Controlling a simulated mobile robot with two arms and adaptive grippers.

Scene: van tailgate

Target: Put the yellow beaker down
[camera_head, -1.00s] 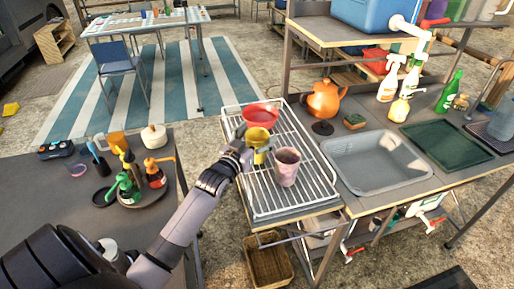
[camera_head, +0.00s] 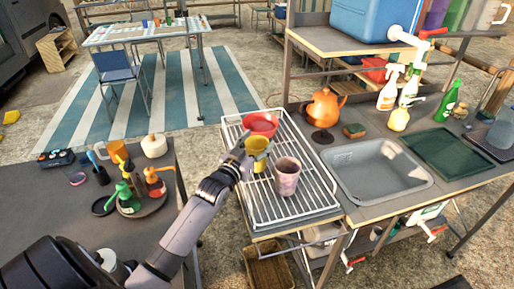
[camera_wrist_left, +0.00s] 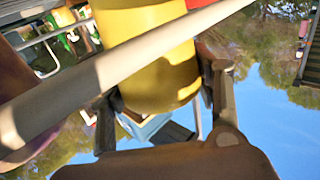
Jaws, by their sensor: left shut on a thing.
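The yellow beaker (camera_head: 257,146) is at the left side of the white wire dish rack (camera_head: 304,213). My left gripper (camera_head: 247,156) is shut on it from the left. In the left wrist view the yellow beaker (camera_wrist_left: 160,65) sits between the two fingers, and a pale bar crosses in front of it. The beaker's base is partly hidden in the head view, so I cannot tell whether it touches the rack. My right gripper is not in view.
A red bowl (camera_head: 261,124) is just behind the beaker in the rack. A pinkish cup (camera_head: 286,176) stands to its right. The sink (camera_head: 375,172) is right of the rack. A dark table (camera_head: 75,215) with bottles on a tray is at left.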

